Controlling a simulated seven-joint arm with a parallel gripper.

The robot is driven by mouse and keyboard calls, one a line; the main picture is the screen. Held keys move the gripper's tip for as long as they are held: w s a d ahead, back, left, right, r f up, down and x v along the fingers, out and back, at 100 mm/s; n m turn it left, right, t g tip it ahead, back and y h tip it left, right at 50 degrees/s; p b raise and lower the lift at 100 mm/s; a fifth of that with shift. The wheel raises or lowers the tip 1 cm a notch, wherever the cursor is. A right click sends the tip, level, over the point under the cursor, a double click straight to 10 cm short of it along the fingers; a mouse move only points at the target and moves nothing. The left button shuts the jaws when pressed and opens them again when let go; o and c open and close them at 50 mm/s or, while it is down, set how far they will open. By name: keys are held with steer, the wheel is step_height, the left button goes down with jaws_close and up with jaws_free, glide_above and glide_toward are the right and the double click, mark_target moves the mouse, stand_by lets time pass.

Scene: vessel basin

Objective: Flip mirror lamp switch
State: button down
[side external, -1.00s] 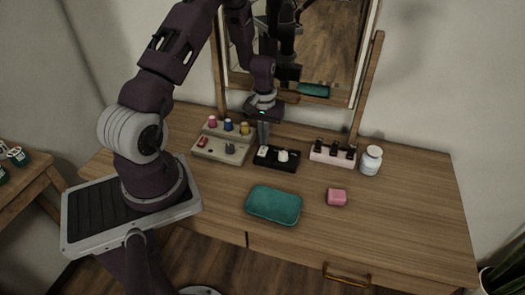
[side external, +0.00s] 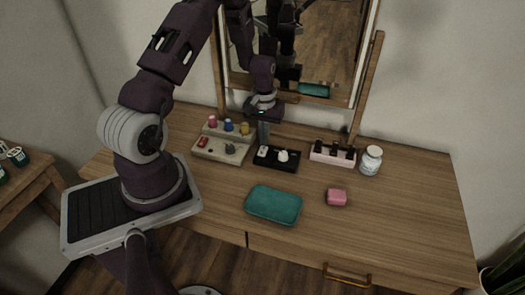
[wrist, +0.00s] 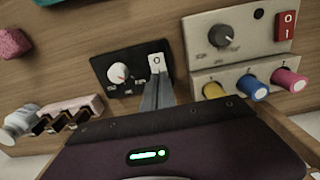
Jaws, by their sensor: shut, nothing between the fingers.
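A small black panel (side external: 281,160) lies on the dresser in front of the mirror; it also shows in the wrist view (wrist: 112,66). It carries a white rocker switch (wrist: 157,62) with a 0 mark on its visible end and a round white knob (wrist: 119,73). My gripper (side external: 263,144) is shut and empty, pointing down over the rocker side of the panel. In the wrist view the closed fingertips (wrist: 157,80) are at the near edge of the rocker and hide part of it. I cannot tell whether they touch it. No lamp is clearly visible.
A beige panel (side external: 222,148) beside the black one has a red switch (wrist: 286,25), a dark knob and colored pegs. A pink holder with black bottles (side external: 331,154), a white jar (side external: 371,160), a pink block (side external: 336,197) and a teal case (side external: 273,204) stand around. The mirror (side external: 325,40) rises behind.

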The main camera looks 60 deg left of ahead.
mark_target(264, 148)
steer(key=shift+f, duration=0.9)
stand_by(0.7)
steer(key=shift+r, duration=3.5)
